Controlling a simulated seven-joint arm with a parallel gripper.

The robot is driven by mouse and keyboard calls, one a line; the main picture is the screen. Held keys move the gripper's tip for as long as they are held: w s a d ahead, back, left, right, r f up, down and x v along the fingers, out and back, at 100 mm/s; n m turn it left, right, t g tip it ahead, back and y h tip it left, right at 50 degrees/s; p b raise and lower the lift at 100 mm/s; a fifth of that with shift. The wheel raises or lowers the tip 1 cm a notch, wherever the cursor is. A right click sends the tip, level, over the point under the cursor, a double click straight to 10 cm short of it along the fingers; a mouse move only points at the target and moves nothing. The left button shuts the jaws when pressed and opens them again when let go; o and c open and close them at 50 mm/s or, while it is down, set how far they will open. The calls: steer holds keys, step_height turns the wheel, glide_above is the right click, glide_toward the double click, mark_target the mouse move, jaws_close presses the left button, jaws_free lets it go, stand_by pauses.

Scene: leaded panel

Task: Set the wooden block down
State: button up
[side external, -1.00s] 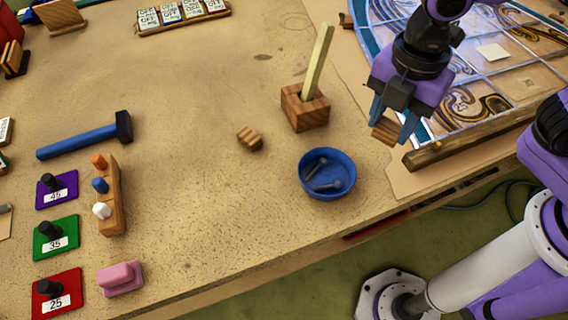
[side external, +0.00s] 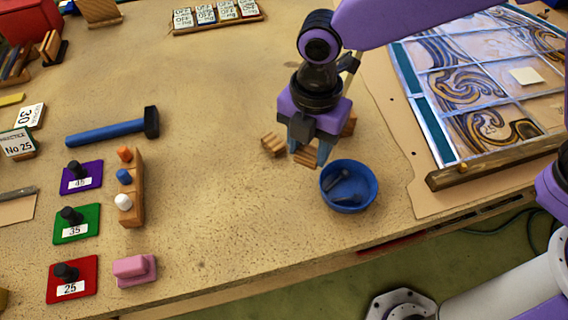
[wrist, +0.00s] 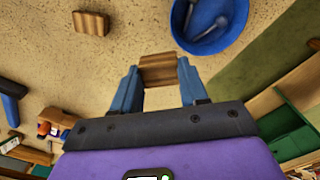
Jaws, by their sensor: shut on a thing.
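My gripper (side external: 309,150) is shut on a small wooden block (side external: 306,160), with a blue finger on each side of it. In the wrist view the block (wrist: 158,71) sits between the fingertips, grain showing. The pictures do not clearly show whether its underside touches the table (side external: 230,210). A second, similar wooden block (side external: 273,145) lies on the table just left of my gripper, and also shows in the wrist view (wrist: 90,23).
A blue bowl (side external: 348,205) holding metal pieces stands close to the right of my gripper. The leaded panel (side external: 480,95) lies farther right. Open table lies in front and left.

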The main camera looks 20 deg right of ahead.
glide_above(284, 179)
step_height(284, 179, down, 6)
steer(key=shift+r, duration=0.2)
steer(key=shift+f, duration=1.6)
steer(key=o, duration=1)
steer(key=shift+f, duration=0.1)
step_height(284, 179, up, 12)
steer(key=shift+r, duration=0.15)
steer(key=shift+d, duration=0.15)
